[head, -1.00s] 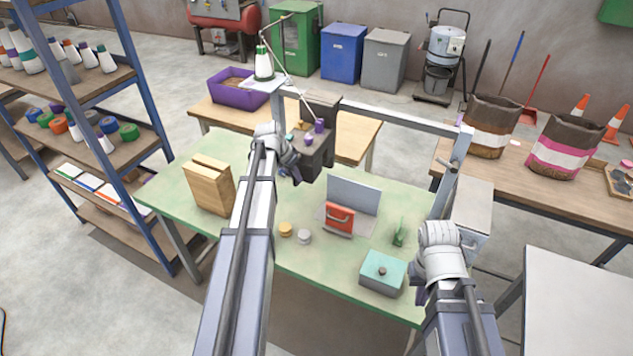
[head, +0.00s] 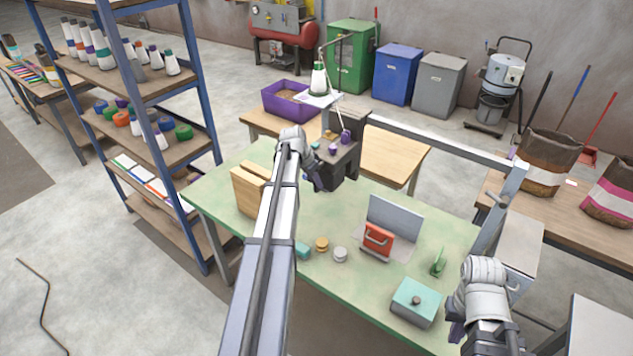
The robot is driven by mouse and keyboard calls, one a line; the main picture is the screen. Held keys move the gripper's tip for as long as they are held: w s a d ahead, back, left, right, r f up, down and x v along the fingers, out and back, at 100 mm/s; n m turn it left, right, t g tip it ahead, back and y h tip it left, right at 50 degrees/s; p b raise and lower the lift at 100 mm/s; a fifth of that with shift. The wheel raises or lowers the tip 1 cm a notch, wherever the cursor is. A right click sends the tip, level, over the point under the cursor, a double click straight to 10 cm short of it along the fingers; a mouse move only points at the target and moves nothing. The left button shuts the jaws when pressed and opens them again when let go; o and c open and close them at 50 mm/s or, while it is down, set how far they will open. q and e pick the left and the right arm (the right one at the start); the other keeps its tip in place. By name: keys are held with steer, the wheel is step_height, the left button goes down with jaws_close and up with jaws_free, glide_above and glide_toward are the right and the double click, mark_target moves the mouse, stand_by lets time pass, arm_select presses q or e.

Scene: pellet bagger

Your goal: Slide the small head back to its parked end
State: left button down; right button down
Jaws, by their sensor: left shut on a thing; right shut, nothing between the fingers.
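The small head (head: 343,170) is a dark block with purple knobs, under the left part of the grey rail (head: 440,142) that spans the green table. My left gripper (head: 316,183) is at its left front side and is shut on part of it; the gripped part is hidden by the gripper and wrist. A thread cone (head: 319,78) stands on a small plate by the rail's left end. My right gripper (head: 456,333) is shut and empty near the table's front right corner, beside a teal-topped box (head: 417,300). It is apart from the head.
On the green table (head: 370,290) are a wooden block (head: 249,190), small round pieces (head: 322,244) and a red handled box (head: 378,239) before a grey plate. Blue-framed shelves (head: 180,150) stand to the left. A purple bin (head: 286,101) is behind.

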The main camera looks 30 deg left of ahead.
arm_select(q)
steer(key=c, duration=0.8)
jaws_free()
steer(key=shift+r, duration=0.15)
steer(key=p+v, duration=0.7)
steer(key=shift+r, duration=0.2)
steer(key=shift+s, duration=0.25)
